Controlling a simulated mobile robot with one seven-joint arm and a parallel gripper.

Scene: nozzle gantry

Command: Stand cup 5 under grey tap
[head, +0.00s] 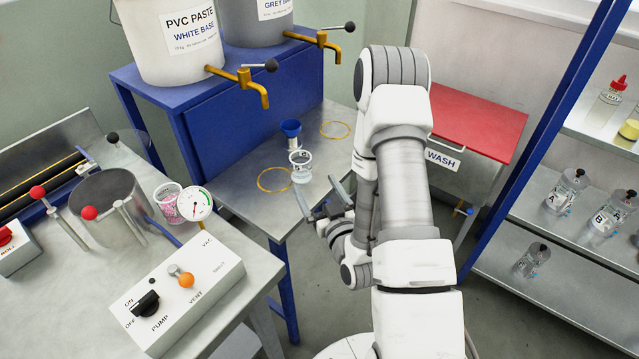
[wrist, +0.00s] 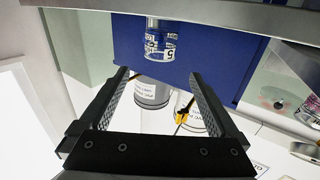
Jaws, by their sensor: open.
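Cup 5 (head: 300,166) is a small clear cup with a printed label, standing upright on the steel bench. In the wrist view the cup (wrist: 160,40) appears inverted, and its label reads 5. The grey tap (head: 318,40) is a yellow spout with a dark knob on the GREY BASE bucket (head: 258,22). A yellow ring (head: 335,129) marks the bench below that tap, and it is empty. Cup 5 is in front and left of this ring. My gripper (head: 318,186) is open and empty, in front of cup 5, with its fingertips short of the cup.
A second yellow ring (head: 273,179) lies just left of cup 5, below the white tap (head: 253,86). The blue stand (head: 255,95) backs the bench. A red-topped WASH unit (head: 478,120) is right of my arm.

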